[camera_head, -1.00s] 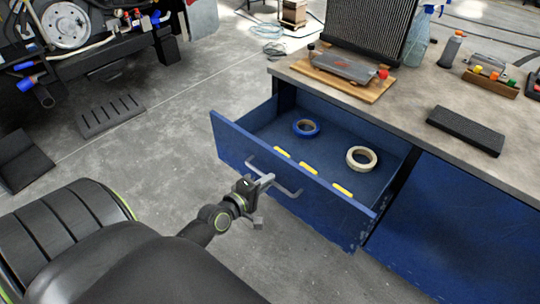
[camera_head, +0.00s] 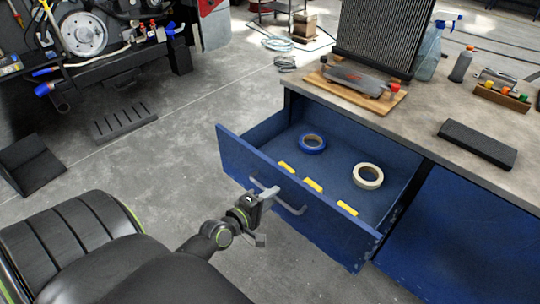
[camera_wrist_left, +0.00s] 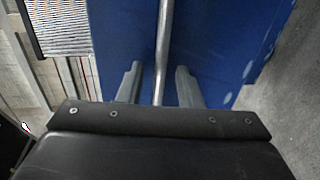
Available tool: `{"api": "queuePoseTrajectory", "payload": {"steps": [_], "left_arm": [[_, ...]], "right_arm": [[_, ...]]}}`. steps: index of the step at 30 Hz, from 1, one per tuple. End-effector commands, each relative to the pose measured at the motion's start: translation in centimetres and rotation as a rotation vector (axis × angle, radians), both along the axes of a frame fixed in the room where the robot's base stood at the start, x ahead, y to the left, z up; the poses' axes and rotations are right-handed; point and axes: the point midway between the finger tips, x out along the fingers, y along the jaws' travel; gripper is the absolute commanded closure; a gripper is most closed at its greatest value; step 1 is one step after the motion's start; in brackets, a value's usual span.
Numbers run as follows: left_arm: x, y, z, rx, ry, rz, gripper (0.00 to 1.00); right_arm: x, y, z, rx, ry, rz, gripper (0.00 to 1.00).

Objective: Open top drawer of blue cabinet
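The blue cabinet (camera_head: 455,230) stands at the right, and its top drawer (camera_head: 335,171) is pulled well out. The drawer's metal bar handle (camera_head: 293,210) is on its blue front. My left gripper (camera_head: 266,208) is at the left part of the handle. In the left wrist view the handle (camera_wrist_left: 164,45) passes between the two fingers of my left gripper (camera_wrist_left: 159,80), with a gap on both sides, so the gripper is open around it. My right gripper is not in view.
A blue tape roll (camera_head: 312,143) and a cream tape roll (camera_head: 368,176) lie in the drawer. The worktop (camera_head: 415,120) holds a wooden board (camera_head: 385,101), a black pad (camera_head: 478,143) and a spray bottle (camera_head: 430,60).

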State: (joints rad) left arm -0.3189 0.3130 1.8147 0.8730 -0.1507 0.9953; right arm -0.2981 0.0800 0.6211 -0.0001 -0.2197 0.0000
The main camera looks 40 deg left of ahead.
Motion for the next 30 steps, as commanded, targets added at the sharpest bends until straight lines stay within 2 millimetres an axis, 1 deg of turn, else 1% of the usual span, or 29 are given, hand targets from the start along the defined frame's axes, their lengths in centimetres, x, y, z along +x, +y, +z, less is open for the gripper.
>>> {"api": "queuePoseTrajectory", "payload": {"steps": [7,11,14,19,30], "left_arm": [[-0.1,0.0,0.0,0.0,-0.001,0.0,0.68],[-1.1,0.1,0.2,0.001,0.0,0.001,0.68],[-2.7,0.2,0.4,0.001,0.002,0.001,0.68],[-6.1,0.5,1.0,0.0,0.003,0.0,0.68],[-12.9,1.0,2.3,0.002,0.004,-0.001,0.68]], "right_arm": [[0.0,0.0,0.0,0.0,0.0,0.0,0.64],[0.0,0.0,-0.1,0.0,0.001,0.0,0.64],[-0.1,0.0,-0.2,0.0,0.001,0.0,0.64],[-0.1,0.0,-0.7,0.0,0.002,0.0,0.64],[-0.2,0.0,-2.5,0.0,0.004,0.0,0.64]]}}
